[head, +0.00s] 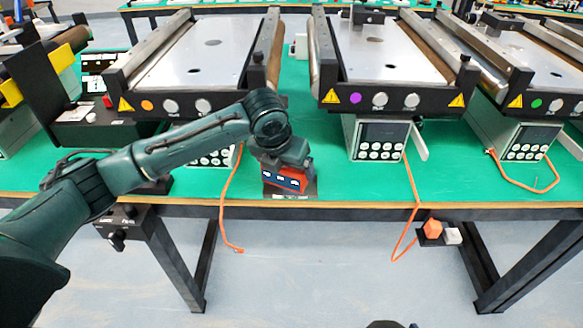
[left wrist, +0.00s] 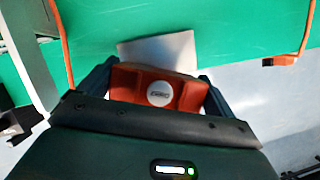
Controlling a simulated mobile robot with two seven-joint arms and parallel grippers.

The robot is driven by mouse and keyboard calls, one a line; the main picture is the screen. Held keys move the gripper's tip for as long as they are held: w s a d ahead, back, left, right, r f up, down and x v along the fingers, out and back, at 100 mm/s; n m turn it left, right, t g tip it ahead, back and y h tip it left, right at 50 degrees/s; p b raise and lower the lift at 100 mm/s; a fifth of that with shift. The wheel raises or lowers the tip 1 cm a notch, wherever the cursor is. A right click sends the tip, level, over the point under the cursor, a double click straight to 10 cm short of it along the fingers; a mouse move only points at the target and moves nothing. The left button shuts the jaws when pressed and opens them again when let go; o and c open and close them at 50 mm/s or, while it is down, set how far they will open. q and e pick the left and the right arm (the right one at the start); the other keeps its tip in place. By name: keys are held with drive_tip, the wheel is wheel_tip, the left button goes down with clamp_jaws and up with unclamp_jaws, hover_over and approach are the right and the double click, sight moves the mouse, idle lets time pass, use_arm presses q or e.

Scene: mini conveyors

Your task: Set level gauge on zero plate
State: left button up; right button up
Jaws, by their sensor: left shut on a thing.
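The level gauge (head: 288,180) is a small red-orange block with a blue-grey face in the head view. My left gripper (head: 284,168) is shut on it at the front edge of the green table. In the left wrist view the gauge (left wrist: 158,90) shows orange with a round white badge, between the two fingers of the left gripper (left wrist: 158,92). A plate that looks like the zero plate (head: 304,193) lies under and around the gauge. It shows pale grey in the left wrist view (left wrist: 160,50). I cannot tell whether gauge and plate touch. My right gripper is not in view.
Mini conveyors (head: 205,60) (head: 375,55) stand behind on the green table (head: 330,175). A keypad box (head: 380,138) sits under the middle one. Orange cables (head: 228,195) (head: 411,185) hang over the front edge. The table is clear just right of the plate.

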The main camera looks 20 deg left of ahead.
use_arm(q)
drive_tip(key=w, duration=0.3)
drive_tip(key=shift+w+d, duration=0.15)
drive_tip(key=shift+d, duration=0.05)
drive_tip(key=shift+f, duration=1.75)
drive_tip(key=o, duration=0.9)
drive_tip(key=shift+f, duration=0.15)
drive_tip(key=shift+c, duration=0.2)
